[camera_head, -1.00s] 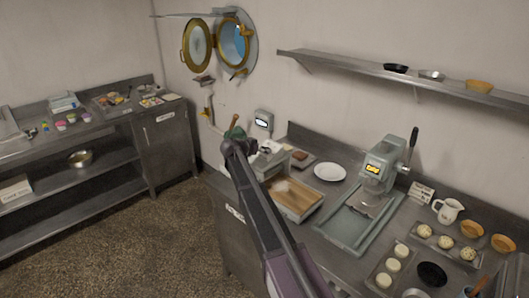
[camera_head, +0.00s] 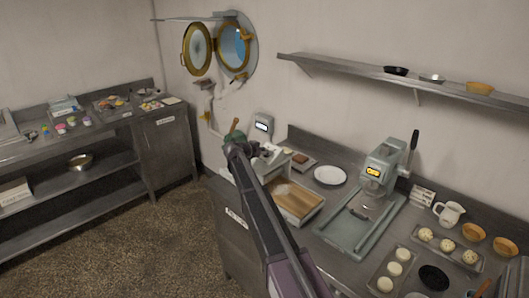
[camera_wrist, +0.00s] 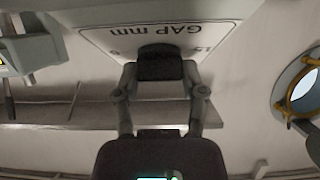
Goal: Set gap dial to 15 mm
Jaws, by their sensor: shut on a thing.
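In the wrist view a pale plate (camera_wrist: 105,35) lettered "GAP mm" shows upside down, with scale marks near its lower edge. The dark gap dial (camera_wrist: 160,62) sits at the middle of that edge. My gripper (camera_wrist: 160,75) has a finger on each side of the dial and is shut on it. A mark that looks like 15 is right of the dial and a 0-like mark is left of it. The dial's pointer is hidden, so its setting cannot be read. In the head view my gripper and the dial cannot be made out clearly.
In the head view a grey machine (camera_head: 384,160) with a yellow display and side lever stands on the steel counter. A white plate (camera_head: 330,175), a wooden board (camera_head: 297,200), a jug (camera_head: 449,213) and dough pieces crowd around. A wall shelf (camera_head: 410,78) runs above. The floor at left is clear.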

